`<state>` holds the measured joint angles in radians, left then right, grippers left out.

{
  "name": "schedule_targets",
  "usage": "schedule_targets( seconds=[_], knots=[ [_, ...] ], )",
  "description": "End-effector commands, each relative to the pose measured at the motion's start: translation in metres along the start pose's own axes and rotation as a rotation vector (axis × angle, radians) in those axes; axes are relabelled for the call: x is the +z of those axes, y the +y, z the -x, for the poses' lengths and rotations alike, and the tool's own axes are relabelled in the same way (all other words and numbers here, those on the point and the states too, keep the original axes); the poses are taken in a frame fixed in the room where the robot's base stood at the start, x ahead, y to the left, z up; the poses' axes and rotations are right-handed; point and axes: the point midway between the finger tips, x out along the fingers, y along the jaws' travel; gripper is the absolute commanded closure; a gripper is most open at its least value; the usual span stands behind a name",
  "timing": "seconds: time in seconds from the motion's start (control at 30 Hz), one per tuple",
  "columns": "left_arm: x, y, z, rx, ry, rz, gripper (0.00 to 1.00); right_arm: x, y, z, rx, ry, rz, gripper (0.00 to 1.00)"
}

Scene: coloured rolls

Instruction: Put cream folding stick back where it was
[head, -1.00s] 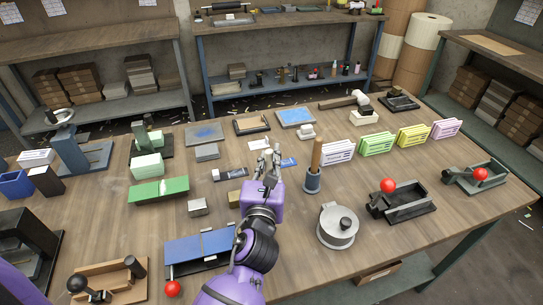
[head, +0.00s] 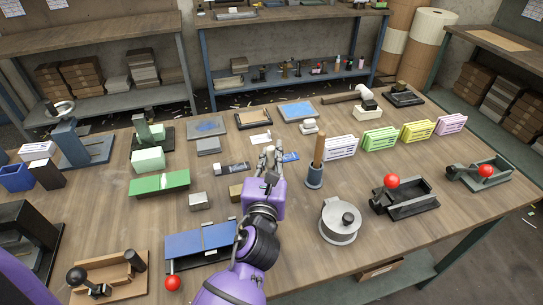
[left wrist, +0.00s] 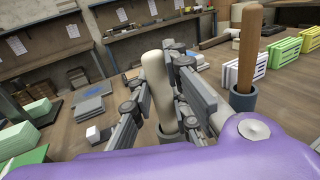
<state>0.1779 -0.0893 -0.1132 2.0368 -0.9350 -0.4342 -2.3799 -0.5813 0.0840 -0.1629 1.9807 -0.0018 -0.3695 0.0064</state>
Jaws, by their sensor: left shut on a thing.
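The cream folding stick (left wrist: 158,88) stands nearly upright between the fingers of my left gripper (left wrist: 160,100) in the left wrist view. The gripper is shut on it. A grey piece shows at the stick's lower end; I cannot tell whether it is a holder or part of the gripper. In the head view my left gripper (head: 270,158) is over the middle of the table, left of a brown wooden stick (head: 319,149) standing in a grey-blue cup (head: 314,177). The fingers mostly hide the cream stick there. My right gripper is not in view.
A blue packet (head: 290,156) lies beside the gripper and a dark flat piece (head: 237,168) lies left of it. A round grey pot (head: 340,222) and a red-knobbed black tool (head: 404,196) stand right. Colored racks (head: 380,139) line the back right.

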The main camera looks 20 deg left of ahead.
Motion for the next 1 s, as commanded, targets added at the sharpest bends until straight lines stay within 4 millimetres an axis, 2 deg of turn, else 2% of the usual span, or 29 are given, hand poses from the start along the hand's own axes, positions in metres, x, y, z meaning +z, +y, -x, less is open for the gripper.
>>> schedule_targets(
  seconds=[0.17, 0.2, 0.37, 0.63, 0.73, 1.0],
  knots=[
    [-0.004, 0.000, 0.000, 0.000, 0.001, -0.001, 1.00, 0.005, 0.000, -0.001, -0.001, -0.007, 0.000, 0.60],
    [-0.004, 0.000, 0.000, 0.000, 0.000, -0.001, 0.82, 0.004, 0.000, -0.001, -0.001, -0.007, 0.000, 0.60],
    [-0.003, 0.000, 0.000, 0.000, 0.000, 0.000, 0.63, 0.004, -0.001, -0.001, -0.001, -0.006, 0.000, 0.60],
    [-0.004, 0.000, 0.000, 0.000, 0.001, 0.000, 0.63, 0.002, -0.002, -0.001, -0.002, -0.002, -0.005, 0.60],
    [-0.004, 0.000, 0.006, 0.000, 0.002, -0.001, 0.63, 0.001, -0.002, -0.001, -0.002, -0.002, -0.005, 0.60],
    [-0.004, 0.001, 0.050, 0.001, 0.003, 0.000, 0.63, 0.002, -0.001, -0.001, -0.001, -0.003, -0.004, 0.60]
  ],
)
